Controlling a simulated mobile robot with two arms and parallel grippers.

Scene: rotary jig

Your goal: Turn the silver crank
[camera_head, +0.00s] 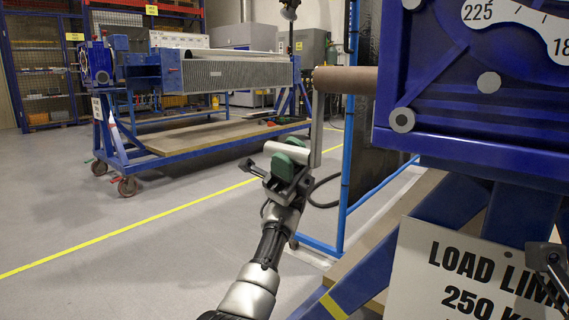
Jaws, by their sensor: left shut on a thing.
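The silver crank (317,130) hangs from the end of a brown shaft (346,80) on the blue jig (470,90). Its flat arm points almost straight down. A silver cylindrical handle sticks out to the left from its lower end. My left gripper (289,157) is shut on this handle, with its green pads around the middle of it. Part of the handle is hidden by the pads. A dark part at the right edge looks like my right gripper (552,262). It is cut off by the frame, so its jaws are unclear.
A white load-limit sign (420,270) hangs on the jig's blue frame at the lower right. A blue wheeled cart (190,145) stands behind at the left. The grey floor at the left, with a yellow line (130,228), is clear.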

